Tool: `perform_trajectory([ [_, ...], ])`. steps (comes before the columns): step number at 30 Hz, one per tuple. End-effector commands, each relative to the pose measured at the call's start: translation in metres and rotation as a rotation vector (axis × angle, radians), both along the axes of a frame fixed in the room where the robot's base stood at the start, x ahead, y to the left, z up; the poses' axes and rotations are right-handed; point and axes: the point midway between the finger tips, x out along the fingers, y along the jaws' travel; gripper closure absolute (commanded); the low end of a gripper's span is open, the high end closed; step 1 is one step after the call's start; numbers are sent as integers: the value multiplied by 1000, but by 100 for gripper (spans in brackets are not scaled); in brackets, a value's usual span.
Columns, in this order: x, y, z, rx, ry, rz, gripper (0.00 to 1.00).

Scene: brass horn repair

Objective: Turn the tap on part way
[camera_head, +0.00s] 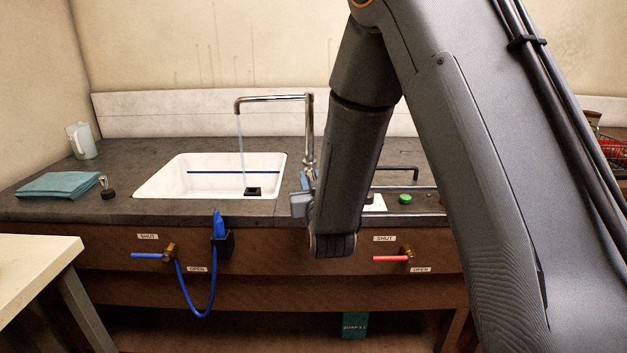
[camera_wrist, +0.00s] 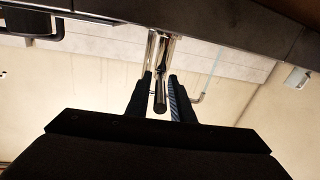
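The chrome tap (camera_head: 309,130) stands behind the right end of the white sink, its spout reaching left. A thin stream of water (camera_head: 241,150) falls from the spout into the sink (camera_head: 165,178); it also shows in the wrist view (camera_wrist: 213,72). My gripper (camera_head: 306,180) is at the tap's base, partly hidden by my arm. In the wrist view, the fingers of my gripper (camera_wrist: 160,88) stand either side of the tap's dark-ended lever (camera_wrist: 160,98). A gap shows between the lever and the left finger, so the gripper looks open around it.
Below the counter are a blue-handled valve (camera_head: 147,255) with a blue hose (camera_head: 198,314) and a red-handled valve (camera_head: 391,258). A teal cloth (camera_head: 58,185), dark-knobbed stopper (camera_head: 106,188) and mug (camera_head: 81,141) sit left of the sink. A green button (camera_head: 405,199) is right of my arm.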

Motion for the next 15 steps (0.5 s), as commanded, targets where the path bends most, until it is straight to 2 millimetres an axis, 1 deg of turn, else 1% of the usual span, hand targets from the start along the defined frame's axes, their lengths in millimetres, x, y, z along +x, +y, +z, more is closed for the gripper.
perform_trajectory([
  [10,-1,-2,-1,-1,3,-1,70],
  [13,-7,-2,-2,-1,4,-1,70],
  [15,-16,-3,-1,0,3,-1,70],
])
